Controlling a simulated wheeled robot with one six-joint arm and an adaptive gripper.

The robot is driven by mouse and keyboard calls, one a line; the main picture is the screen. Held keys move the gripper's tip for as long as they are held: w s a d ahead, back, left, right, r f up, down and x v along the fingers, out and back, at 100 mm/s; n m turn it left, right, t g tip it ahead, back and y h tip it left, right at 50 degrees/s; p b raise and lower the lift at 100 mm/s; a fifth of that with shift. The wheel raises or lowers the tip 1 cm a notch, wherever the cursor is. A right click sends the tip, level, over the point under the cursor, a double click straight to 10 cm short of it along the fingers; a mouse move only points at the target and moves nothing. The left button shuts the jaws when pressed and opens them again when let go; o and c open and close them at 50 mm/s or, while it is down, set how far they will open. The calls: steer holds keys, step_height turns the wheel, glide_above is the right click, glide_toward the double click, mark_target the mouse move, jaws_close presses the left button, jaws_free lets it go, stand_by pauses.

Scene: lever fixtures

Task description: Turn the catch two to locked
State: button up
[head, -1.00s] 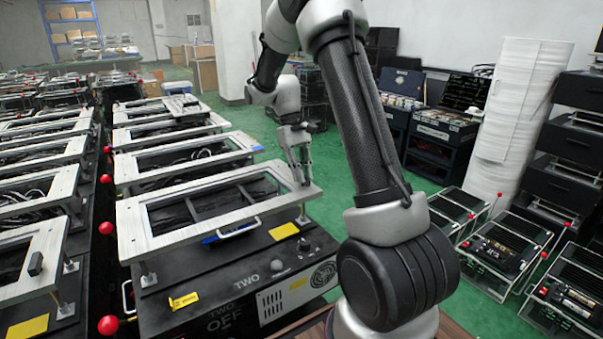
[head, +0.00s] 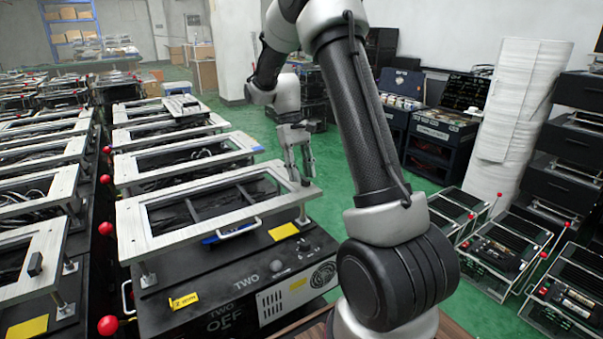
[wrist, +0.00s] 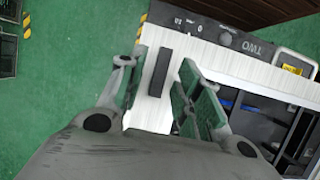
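The catch of unit two is a dark bar (wrist: 160,72) on the pale frame (wrist: 150,108) in the wrist view. In the head view it shows only as a small dark spot (head: 306,182) at the far right corner of the frame (head: 128,225). My gripper (wrist: 157,85) is open, with one finger on each side of the bar and a gap to both. In the head view my gripper (head: 300,177) is over that corner, pointing down. I cannot tell how far its tips are above the frame.
The black unit below carries the label TWO (head: 248,280), a knob (head: 279,265) and a handle (head: 239,228). A similar unit at left has its own dark catch (head: 35,263). Red-knobbed levers (head: 107,325) stand between the rows.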

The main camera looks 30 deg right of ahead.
steer(key=v, duration=1.1)
steer(key=shift+r, duration=0.3)
steer(key=shift+w, duration=0.15)
steer(key=x, duration=0.4)
steer(key=s+a+r+t, duration=0.1)
steer(key=s+r+t, duration=0.1)
steer(key=s, duration=0.7)
steer(key=s+a+r+t, duration=0.2)
steer(key=s+r+t, duration=0.1)
steer(key=s, duration=0.6)
steer(key=s+a+r+t, duration=0.2)
steer(key=s+t, duration=0.1)
steer(key=s, duration=0.6)
steer(key=shift+s+r+t, duration=0.2)
steer(key=shift+s+t, duration=0.1)
steer(key=shift+s, duration=0.05)
